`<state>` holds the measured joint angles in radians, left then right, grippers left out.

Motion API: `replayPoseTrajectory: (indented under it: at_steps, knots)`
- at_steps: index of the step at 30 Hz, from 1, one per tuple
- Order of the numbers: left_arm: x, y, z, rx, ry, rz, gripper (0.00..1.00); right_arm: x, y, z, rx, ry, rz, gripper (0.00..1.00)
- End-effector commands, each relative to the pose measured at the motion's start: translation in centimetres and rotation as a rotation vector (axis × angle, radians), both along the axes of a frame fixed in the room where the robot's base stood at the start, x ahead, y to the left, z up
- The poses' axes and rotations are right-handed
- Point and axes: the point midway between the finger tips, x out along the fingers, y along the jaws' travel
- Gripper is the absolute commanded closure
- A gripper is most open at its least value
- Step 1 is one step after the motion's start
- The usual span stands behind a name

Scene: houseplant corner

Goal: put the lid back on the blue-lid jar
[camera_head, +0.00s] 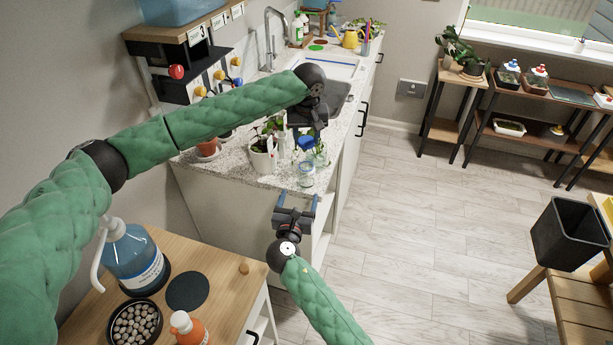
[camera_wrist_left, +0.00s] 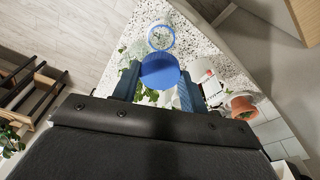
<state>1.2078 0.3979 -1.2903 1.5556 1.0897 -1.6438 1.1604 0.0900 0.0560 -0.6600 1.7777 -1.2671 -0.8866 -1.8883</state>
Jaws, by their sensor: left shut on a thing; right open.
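My left gripper (camera_head: 306,133) is shut on the round blue lid (camera_head: 306,143) and holds it above the counter. In the left wrist view the blue lid (camera_wrist_left: 160,71) sits between the two fingertips. A clear glass jar (camera_head: 306,175) stands open on the speckled counter near its front corner, below the lid. It also shows in the left wrist view (camera_wrist_left: 161,37), just beyond the lid and apart from it. My right gripper (camera_head: 295,205) is open and empty, in front of the counter's corner and lower than the jar.
A white pot with a plant (camera_head: 262,160) stands left of the jar, and a terracotta pot (camera_head: 207,149) farther left. Leafy greenery is close behind the jar. A sink (camera_head: 333,95) is behind. A wooden cabinet top with a blue pump bottle (camera_head: 133,258) is at front left.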

Motion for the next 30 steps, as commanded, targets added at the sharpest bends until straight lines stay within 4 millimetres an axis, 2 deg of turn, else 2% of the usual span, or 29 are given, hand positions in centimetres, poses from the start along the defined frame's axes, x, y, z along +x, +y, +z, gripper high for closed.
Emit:
replayPoseTrajectory:
  at_steps: [8, 21, 30]
  knots:
    - [0.0, 0.0, 0.0, 0.0, 0.0, 0.0, 0.78, 1.6, -0.3, 0.0, 0.0, 0.0, 0.0, 0.24]
    - [0.0, 0.0, 0.0, 0.0, 0.0, 0.0, 0.78, 8.4, -1.6, -0.1, 0.0, 0.001, 0.0, 0.24]
    - [0.0, 0.0, 0.0, 0.0, 0.0, 0.0, 0.78, 11.4, -2.1, -0.1, 0.001, 0.001, 0.0, 0.24]
